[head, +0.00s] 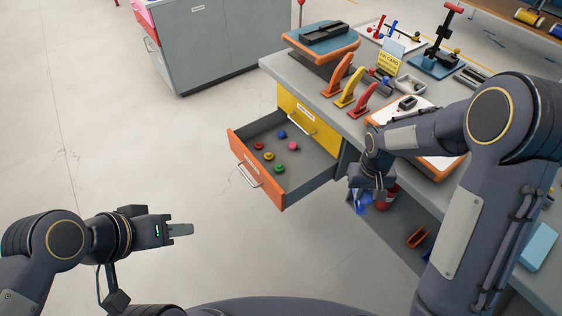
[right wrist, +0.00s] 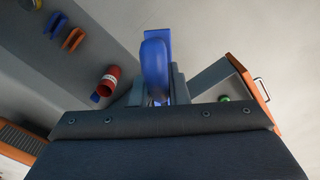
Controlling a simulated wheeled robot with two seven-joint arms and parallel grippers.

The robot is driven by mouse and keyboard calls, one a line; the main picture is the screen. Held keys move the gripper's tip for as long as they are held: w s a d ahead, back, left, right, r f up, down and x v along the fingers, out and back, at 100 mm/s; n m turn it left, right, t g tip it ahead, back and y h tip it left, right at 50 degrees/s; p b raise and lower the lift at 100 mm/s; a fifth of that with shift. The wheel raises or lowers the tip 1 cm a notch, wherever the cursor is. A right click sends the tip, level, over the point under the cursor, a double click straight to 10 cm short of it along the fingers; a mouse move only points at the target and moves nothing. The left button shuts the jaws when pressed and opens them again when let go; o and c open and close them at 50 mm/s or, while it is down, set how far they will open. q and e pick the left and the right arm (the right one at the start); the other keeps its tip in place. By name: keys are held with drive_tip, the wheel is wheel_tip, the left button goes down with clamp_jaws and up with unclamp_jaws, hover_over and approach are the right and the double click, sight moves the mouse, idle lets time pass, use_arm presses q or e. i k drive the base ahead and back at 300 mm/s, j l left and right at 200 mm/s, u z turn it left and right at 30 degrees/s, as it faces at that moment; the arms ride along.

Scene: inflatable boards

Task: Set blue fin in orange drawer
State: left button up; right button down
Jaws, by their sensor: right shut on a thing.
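The blue fin (head: 364,205) hangs from my right gripper (head: 370,186), which is shut on it to the right of the open drawer and outside it. In the right wrist view the blue fin (right wrist: 155,65) stands out between the fingers. The orange drawer (head: 255,172) is pulled out of the bench and holds several small coloured discs on its grey floor. Its orange front also shows in the right wrist view (right wrist: 250,82). My left gripper (head: 180,229) is over the floor at lower left, seen edge-on, with nothing visible in it.
A yellow drawer (head: 293,110) is above the orange one. Orange, yellow and red fins (head: 351,88) stand on the bench top. A red cylinder (right wrist: 109,80) and an orange piece (head: 418,237) are on the lower shelf. The drawer floor has free room between the discs.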

sight(303, 174)
drive_tip(key=i+l+u, duration=0.1)
drive_tip(key=u, duration=0.3)
drive_tip(key=i+l+u, duration=0.15)
drive_tip(key=u, duration=0.2)
drive_tip(key=i+l+u, duration=0.2)
drive_tip(key=u, duration=0.2)
drive_tip(key=i+l, duration=0.25)
drive_tip(key=l+z, duration=0.05)
drive_tip(key=l, duration=0.1)
